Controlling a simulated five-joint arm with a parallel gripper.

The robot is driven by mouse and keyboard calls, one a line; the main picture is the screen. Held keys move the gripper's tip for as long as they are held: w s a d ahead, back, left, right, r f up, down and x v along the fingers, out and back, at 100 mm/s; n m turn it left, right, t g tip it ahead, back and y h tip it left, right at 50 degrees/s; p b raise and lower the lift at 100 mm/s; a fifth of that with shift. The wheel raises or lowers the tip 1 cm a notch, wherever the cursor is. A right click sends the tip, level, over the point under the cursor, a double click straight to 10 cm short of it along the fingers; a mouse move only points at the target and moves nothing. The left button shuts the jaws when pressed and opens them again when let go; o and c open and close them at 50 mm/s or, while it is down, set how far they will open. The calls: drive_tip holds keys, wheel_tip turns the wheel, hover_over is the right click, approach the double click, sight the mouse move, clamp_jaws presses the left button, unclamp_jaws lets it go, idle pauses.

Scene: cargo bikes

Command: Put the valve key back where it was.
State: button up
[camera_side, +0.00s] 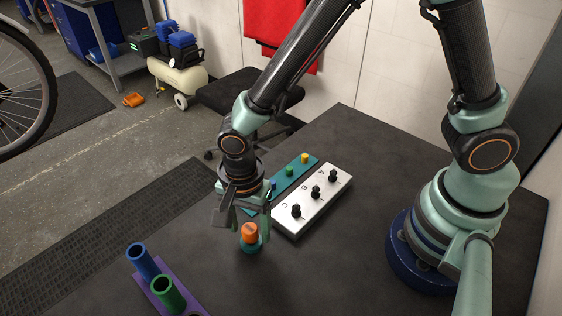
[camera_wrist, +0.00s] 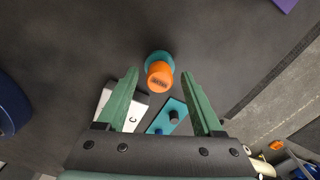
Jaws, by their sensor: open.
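An orange-topped round piece (camera_side: 249,233) with a teal base stands upright on the dark table; it also shows in the wrist view (camera_wrist: 159,76). I cannot tell for certain that it is the valve key. My gripper (camera_side: 245,215) points down just above it and is open. In the wrist view, the green fingers of my gripper (camera_wrist: 160,72) are spread, with the orange top between them and a gap on each side. Nothing is held.
A white panel (camera_side: 320,200) with black knobs, marked A, B and C, lies beside a teal strip (camera_side: 271,203) with coloured pegs. A purple rack (camera_side: 150,294) with blue and green tubes stands front left. The table's right front is clear.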

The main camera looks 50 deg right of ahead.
sight(249, 228)
wheel_tip(249, 228, up, 10)
drive_tip(key=r, duration=0.1)
drive_tip(key=d+r+n+t, duration=0.2)
drive_tip(key=d+r+n, duration=0.3)
drive_tip(key=d, duration=0.5)
drive_tip(key=d+r+n+t, duration=0.3)
drive_tip(key=d+r+n, duration=0.2)
drive_tip(key=d+n, duration=0.3)
drive_tip(key=d, duration=0.3)
drive_tip(key=shift+w+d+r+t, duration=0.25)
drive_tip(key=shift+d+r+t, duration=0.05)
drive_tip(key=shift+r, duration=0.1)
